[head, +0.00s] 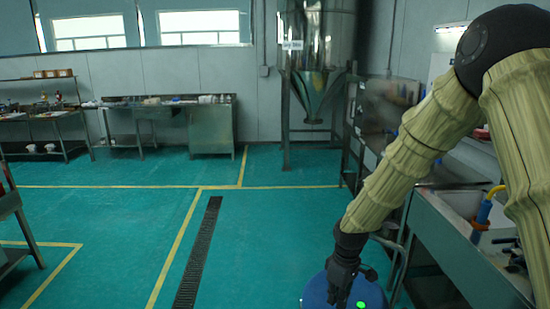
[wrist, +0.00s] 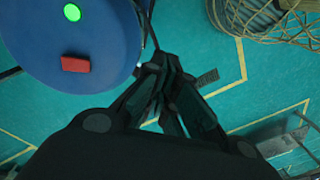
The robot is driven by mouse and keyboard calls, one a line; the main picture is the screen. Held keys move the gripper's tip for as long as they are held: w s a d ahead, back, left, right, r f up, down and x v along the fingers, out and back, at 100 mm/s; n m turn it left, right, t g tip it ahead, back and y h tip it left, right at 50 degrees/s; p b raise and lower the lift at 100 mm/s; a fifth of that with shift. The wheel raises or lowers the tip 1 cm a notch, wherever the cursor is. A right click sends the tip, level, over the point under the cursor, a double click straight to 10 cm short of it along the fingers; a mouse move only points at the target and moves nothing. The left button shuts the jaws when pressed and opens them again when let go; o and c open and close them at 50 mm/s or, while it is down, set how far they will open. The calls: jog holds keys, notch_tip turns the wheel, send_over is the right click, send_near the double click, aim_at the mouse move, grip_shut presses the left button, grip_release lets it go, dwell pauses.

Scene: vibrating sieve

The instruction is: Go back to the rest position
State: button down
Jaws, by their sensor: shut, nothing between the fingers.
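My gripper (wrist: 170,64) is shut and empty, pointing down beside a round blue machine part (wrist: 55,25). The part carries a round green button (wrist: 72,12) and a red rectangular button (wrist: 75,64). In the head view my gripper (head: 343,290) is low at the bottom right of centre, in front of the blue part (head: 315,292). The green button (head: 361,305) shows there at the bottom edge. In the wrist view the fingertips lie just right of the blue edge; I cannot tell whether they touch it.
A steel sink bench (head: 455,240) stands at the right, close to my arm. A steel hopper (head: 318,50) stands at the back. Workbenches (head: 215,125) line the back wall. The green floor (head: 120,215) at centre and left is open, with a black drain grate (head: 198,255).

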jog(key=s+f+m, duration=0.4)
jog(key=s+f, duration=0.9)
jog(key=f, duration=0.5)
jog(key=s+d+f+m, duration=0.1)
jog(key=s+f+m, duration=0.1)
jog(key=s, duration=0.5)
jog(key=s+d+f+m, duration=0.1)
jog(key=s+f, duration=0.3)
jog(key=s, duration=0.4)
jog(key=s+d+f+m+b, duration=0.1)
jog(key=s+d+f+m, duration=0.1)
jog(key=s, duration=0.6)
jog(key=shift+d+f+m+t+h, duration=0.3)
jog(key=shift+d+f, duration=0.35)
jog(key=shift+f, duration=0.2)
